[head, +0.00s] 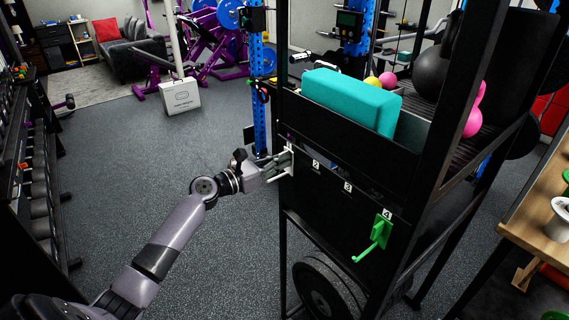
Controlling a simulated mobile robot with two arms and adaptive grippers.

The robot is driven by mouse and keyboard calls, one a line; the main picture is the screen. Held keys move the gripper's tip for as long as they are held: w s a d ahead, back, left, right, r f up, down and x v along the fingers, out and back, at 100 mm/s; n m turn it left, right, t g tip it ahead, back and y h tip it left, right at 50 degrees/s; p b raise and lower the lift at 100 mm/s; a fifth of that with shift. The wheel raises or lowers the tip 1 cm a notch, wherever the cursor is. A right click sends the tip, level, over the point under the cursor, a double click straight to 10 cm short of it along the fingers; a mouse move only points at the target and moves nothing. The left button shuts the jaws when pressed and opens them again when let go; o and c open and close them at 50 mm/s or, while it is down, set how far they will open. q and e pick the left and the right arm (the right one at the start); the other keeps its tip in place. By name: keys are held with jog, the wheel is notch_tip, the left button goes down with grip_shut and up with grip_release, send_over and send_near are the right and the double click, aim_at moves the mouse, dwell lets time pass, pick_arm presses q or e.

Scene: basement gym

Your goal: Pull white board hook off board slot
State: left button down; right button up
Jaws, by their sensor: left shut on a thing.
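The black board (330,200) is the side panel of a tall rack right of centre, with small number labels along its upper part. The white board hook (289,165) is at the board's left end, by the leftmost slot. My left gripper (277,165) reaches in from the left and is shut on the hook, its fingers hiding part of it. Whether the hook still touches the board is hard to tell. A green hook (379,236) hangs at the label 4. My right gripper is not in view.
A teal block (351,100) and several balls lie on the rack above the board. Weight plates (325,290) stand below it. A wooden table (540,215) is at the right edge. A dumbbell rack (38,190) stands far left.

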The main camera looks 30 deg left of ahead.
pick_arm(q)
jog(key=shift+r+p, duration=0.15)
jog(key=shift+p, duration=0.2)
dwell(0.7)
jog(key=shift+s+a, duration=0.1)
jog(key=shift+p+v, duration=0.35)
jog(key=shift+v, duration=2.1)
jog(key=shift+s, duration=0.1)
